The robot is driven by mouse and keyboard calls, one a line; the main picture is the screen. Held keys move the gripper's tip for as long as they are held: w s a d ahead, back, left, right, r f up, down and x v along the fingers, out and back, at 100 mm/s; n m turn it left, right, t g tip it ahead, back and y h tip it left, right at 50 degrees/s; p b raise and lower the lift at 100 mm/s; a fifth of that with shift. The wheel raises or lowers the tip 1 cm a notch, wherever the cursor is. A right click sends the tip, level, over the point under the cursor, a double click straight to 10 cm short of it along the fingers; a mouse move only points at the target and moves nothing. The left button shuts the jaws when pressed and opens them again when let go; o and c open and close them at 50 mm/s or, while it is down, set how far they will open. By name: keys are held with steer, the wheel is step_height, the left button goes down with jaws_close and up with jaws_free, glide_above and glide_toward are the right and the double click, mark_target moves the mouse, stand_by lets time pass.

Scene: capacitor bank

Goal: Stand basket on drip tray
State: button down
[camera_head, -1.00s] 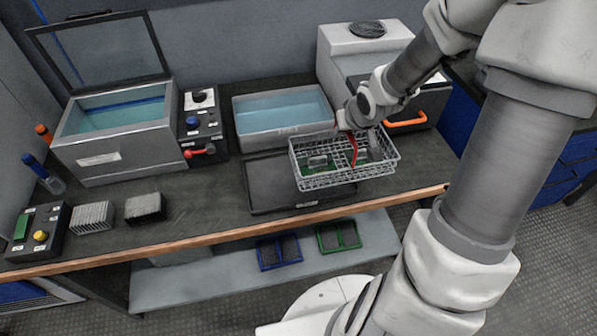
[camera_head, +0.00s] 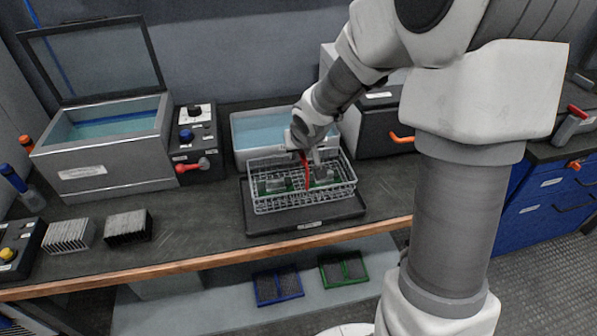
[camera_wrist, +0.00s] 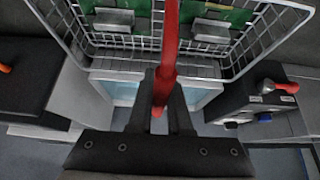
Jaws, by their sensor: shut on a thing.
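The wire basket (camera_head: 262,205) has a red handle (camera_head: 306,172) and holds green circuit boards (camera_head: 272,186) with grey parts on them. My gripper (camera_head: 303,150) is shut on the red handle. The basket hangs level over the dark drip tray (camera_head: 330,219); whether it touches the tray is hard to tell. The tray's front and right edges show past the basket. In the wrist view, the gripper fingers (camera_wrist: 160,117) are on either side of the red handle (camera_wrist: 167,60), and the basket's wire side (camera_wrist: 75,35) is beyond.
The water-filled rinse tub (camera_head: 262,128) stands directly behind the basket. A lidded metal tank (camera_head: 95,160) and control box with red lever (camera_head: 195,165) stand to the left. A dark box with orange handle (camera_head: 385,130) is to the right. Two finned blocks (camera_head: 128,227) lie front left.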

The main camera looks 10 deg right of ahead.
mark_target(299, 181)
steer(key=shift+f+b, duration=1.3)
steer(key=shift+f, duration=0.7)
steer(key=shift+f, duration=0.1)
steer(key=c, duration=1.3)
jaws_free()
steer(key=shift+f, duration=0.15)
steer(key=o, duration=0.5)
steer(key=shift+c, duration=0.2)
steer(key=shift+r, duration=0.2)
